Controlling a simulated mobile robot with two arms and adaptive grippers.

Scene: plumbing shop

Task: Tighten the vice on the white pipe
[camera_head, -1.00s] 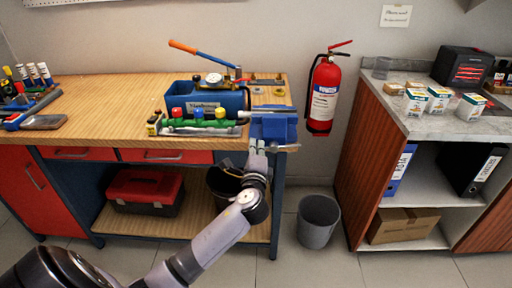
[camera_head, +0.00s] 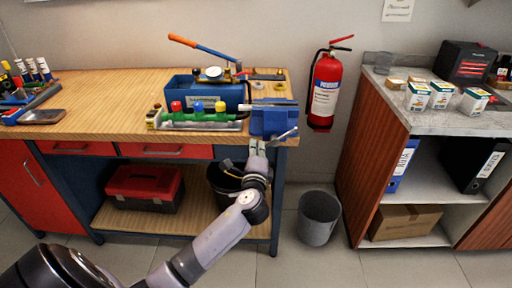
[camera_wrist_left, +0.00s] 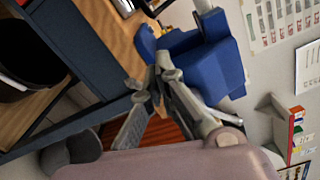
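The blue vice (camera_head: 270,121) is mounted at the right front corner of the workbench; it also shows in the left wrist view (camera_wrist_left: 215,62). The white pipe (camera_head: 278,104) lies horizontally across the top of the vice, between its jaws. The silver vice handle (camera_head: 287,133) sticks out to the right at the vice's front, tilted with its right end up. My left gripper (camera_head: 257,146) is at the front of the vice with its fingers close together at the handle; its grip point is partly hidden. In the left wrist view its fingers (camera_wrist_left: 155,77) meet at the vice's front. My right gripper is out of view.
A green fitting assembly with coloured caps (camera_head: 200,116) and a blue pump box (camera_head: 205,92) stand left of the vice. A fire extinguisher (camera_head: 325,90) hangs to the right. A grey bin (camera_head: 318,218) stands on the floor below. A cabinet (camera_head: 375,165) is farther right.

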